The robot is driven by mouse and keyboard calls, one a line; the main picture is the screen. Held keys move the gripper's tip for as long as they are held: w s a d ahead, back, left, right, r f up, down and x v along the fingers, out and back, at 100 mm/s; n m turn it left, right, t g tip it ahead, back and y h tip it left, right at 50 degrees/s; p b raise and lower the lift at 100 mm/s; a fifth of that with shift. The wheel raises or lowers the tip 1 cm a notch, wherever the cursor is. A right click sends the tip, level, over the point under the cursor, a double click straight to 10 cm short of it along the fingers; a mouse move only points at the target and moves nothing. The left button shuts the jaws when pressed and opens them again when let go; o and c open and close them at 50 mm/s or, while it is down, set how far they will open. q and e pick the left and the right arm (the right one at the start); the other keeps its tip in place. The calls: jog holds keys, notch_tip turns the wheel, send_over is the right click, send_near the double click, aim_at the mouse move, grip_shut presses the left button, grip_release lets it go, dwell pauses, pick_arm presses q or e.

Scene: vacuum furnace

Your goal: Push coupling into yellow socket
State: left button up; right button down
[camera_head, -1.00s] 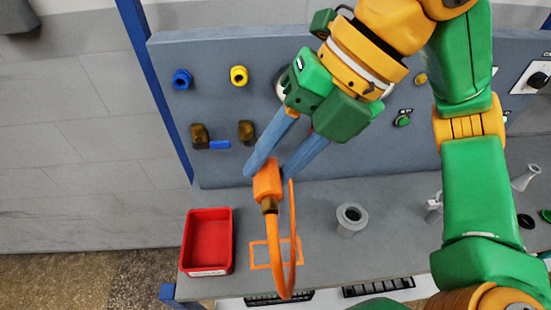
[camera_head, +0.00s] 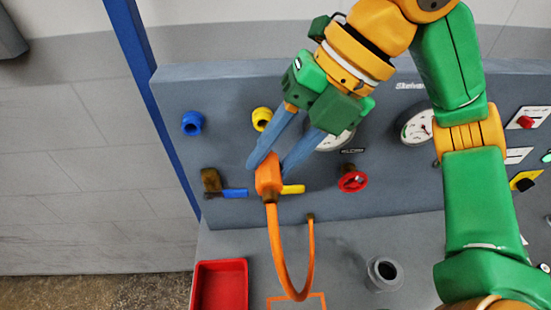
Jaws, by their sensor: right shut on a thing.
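My right gripper (camera_head: 268,168) is shut on the orange coupling (camera_head: 268,182). An orange hose (camera_head: 275,248) hangs from the coupling in a loop, and its other end meets a brown fitting near the foot of the panel. The yellow socket (camera_head: 262,115) is on the grey panel, above the coupling in the picture and partly beside the gripper's finger. The coupling is apart from it. A blue socket (camera_head: 192,123) is to the left of the yellow one. My left gripper is not in view.
Below the sockets are valves with a blue handle (camera_head: 234,193) and a yellow handle (camera_head: 293,189), the latter close to the coupling. A red valve wheel (camera_head: 352,181) and gauges (camera_head: 416,126) are to the right. A red tray (camera_head: 220,286) and grey flanged cylinder (camera_head: 384,273) stand on the bench.

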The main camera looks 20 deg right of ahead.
jog(key=w, duration=0.2)
jog(key=shift+w+d, duration=0.25)
jog(key=shift+w, duration=0.15)
jog(key=shift+w+d+f+p, duration=0.1)
jog(key=shift+w+d+p, duration=0.15)
jog(key=shift+w+p, duration=0.4)
jog(key=shift+w+d+p, duration=0.2)
jog(key=shift+w+p, duration=0.2)
jog(key=shift+w, duration=0.4)
jog(key=shift+w+d+p, duration=0.2)
jog(key=shift+w+p, duration=0.4)
jog(key=shift+p, duration=0.2)
